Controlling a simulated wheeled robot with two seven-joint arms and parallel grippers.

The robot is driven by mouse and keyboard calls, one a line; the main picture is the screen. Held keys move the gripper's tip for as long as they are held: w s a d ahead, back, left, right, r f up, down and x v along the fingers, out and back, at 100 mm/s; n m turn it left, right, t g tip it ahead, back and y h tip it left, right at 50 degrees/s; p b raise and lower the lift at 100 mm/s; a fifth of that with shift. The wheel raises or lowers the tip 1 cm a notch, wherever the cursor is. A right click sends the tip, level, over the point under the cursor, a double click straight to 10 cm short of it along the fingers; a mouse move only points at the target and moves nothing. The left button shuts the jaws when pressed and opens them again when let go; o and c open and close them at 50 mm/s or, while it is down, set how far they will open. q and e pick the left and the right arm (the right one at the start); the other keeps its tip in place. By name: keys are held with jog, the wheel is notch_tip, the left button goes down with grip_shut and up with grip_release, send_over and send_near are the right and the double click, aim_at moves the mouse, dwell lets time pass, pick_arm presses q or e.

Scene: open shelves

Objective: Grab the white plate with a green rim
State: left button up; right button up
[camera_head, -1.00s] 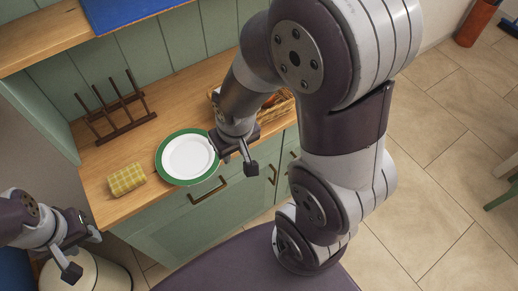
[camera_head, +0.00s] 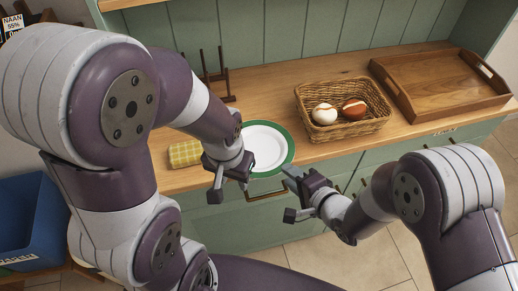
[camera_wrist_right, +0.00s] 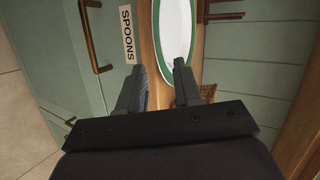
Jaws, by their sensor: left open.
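The white plate with a green rim (camera_head: 266,146) lies on the wooden counter, close to its front edge. My left gripper (camera_head: 229,186) is open at the plate's left front side and covers a little of its rim. I cannot tell whether it touches the plate. My right gripper (camera_head: 292,194) is open in front of the counter, at the plate's lower right. In the right wrist view, its two fingers (camera_wrist_right: 158,88) are apart with nothing held between them, and part of the plate (camera_wrist_right: 175,30) shows beyond the fingertips.
A wicker basket (camera_head: 343,127) with two round items stands right of the plate, then a wooden tray (camera_head: 445,112). A folded yellow cloth (camera_head: 185,153) lies on the left, and a dark rack (camera_head: 217,92) stands behind. Cabinet handles stick out below the counter.

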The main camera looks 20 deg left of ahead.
jog(key=x, duration=0.3)
jog(key=shift+w+a+f, duration=0.1)
jog(key=shift+w+a, duration=0.15)
jog(key=shift+w, duration=0.05)
grip_shut()
